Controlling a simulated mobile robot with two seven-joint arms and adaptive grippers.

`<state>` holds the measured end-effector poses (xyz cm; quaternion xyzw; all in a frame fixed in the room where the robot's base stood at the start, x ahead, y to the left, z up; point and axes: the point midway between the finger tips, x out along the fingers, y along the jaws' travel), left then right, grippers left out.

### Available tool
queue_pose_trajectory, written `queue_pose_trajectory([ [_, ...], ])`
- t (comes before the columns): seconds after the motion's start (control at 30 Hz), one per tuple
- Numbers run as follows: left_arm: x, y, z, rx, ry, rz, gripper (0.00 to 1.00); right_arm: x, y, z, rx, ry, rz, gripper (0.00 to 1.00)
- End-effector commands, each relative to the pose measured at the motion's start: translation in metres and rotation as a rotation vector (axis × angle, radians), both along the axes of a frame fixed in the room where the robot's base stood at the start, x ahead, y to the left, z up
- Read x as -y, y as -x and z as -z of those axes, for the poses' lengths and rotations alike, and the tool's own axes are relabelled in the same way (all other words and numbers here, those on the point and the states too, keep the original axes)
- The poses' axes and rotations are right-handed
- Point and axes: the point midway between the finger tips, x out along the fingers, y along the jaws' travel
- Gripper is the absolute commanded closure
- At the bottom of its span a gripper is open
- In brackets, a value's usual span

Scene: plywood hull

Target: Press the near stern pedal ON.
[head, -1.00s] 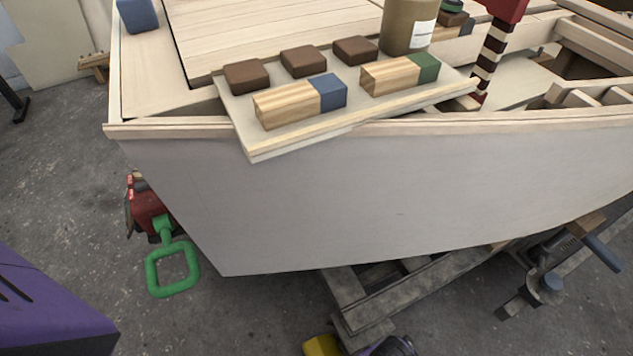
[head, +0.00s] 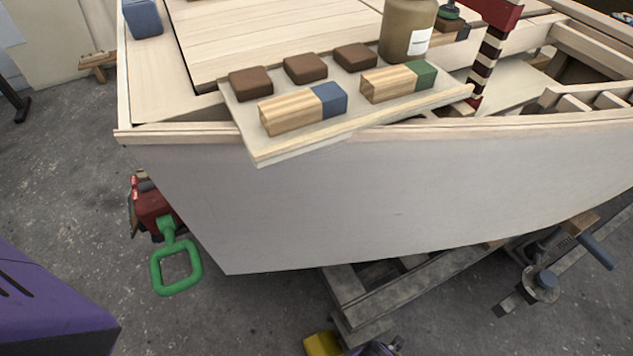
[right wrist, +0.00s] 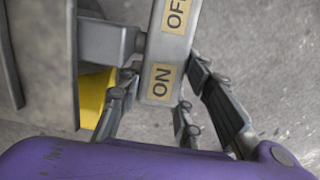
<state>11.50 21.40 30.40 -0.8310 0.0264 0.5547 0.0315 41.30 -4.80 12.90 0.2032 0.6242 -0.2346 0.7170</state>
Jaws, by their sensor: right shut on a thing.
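The pedal (right wrist: 171,48) is a grey rocker bar with tan ON and OFF labels in the right wrist view. Its ON end is nearer my purple gripper body, and its OFF end is farther away at the top edge. My right gripper (right wrist: 163,73) has its dark fingers on both sides of the ON end and is shut on the pedal. I cannot tell which way the rocker is tipped. In the head view only a purple and dark bit of that gripper shows at the bottom edge. My left gripper is not in view.
The pale hull (head: 390,190) fills the head view, with a tray (head: 290,153) of blocks on its edge. A red device with a green loop handle (head: 176,271) hangs at its left corner. A yellow part (head: 322,344) lies low by the wooden supports (head: 395,295).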

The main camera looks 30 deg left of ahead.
Motion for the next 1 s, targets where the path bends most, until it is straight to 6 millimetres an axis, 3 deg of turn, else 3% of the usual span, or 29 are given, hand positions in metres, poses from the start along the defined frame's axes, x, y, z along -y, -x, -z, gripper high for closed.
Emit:
queue_pose_trajectory([
  [0.3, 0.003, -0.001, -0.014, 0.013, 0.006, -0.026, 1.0, -0.003, 0.002, 0.007, 0.172, 0.123, -0.006, 0.93],
  [0.67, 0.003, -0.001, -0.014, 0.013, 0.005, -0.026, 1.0, -0.003, 0.002, 0.008, 0.191, 0.135, -0.006, 0.93],
  [0.7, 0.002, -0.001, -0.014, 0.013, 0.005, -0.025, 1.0, -0.003, 0.002, 0.008, 0.191, 0.133, -0.006, 0.66],
  [0.83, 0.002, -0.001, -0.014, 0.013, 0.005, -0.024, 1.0, -0.003, 0.002, 0.008, 0.191, 0.134, -0.005, 0.49],
  [1.0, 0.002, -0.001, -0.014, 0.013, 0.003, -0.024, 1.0, -0.002, 0.002, 0.008, 0.191, 0.135, -0.004, 0.48],
])
